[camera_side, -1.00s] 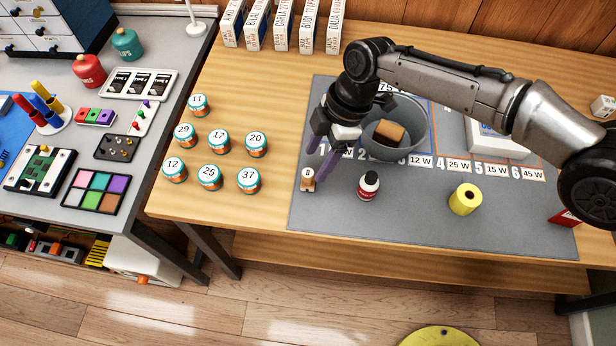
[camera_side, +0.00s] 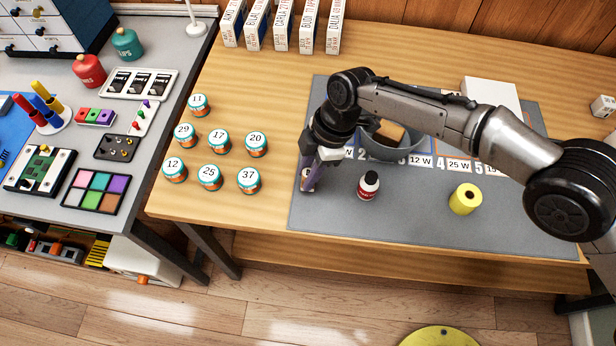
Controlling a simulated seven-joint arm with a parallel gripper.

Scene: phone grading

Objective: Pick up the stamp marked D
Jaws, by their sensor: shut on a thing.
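The stamp (camera_side: 304,176) is a small wooden block with a pale top, upright at the left end of the grey mat (camera_side: 330,215). The purple fingers of my gripper (camera_side: 309,180) are down around it and shut on it. The fingers hide most of the stamp, and its letter cannot be read now. It appears to be at mat level; I cannot tell whether it is clear of the mat.
A red-and-white bottle (camera_side: 368,186) and a yellow roll (camera_side: 465,199) stand on the mat to the right. A grey bin (camera_side: 393,152) with a brown block is behind, partly under my arm. Several numbered jars (camera_side: 249,181) stand left. The mat's front is clear.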

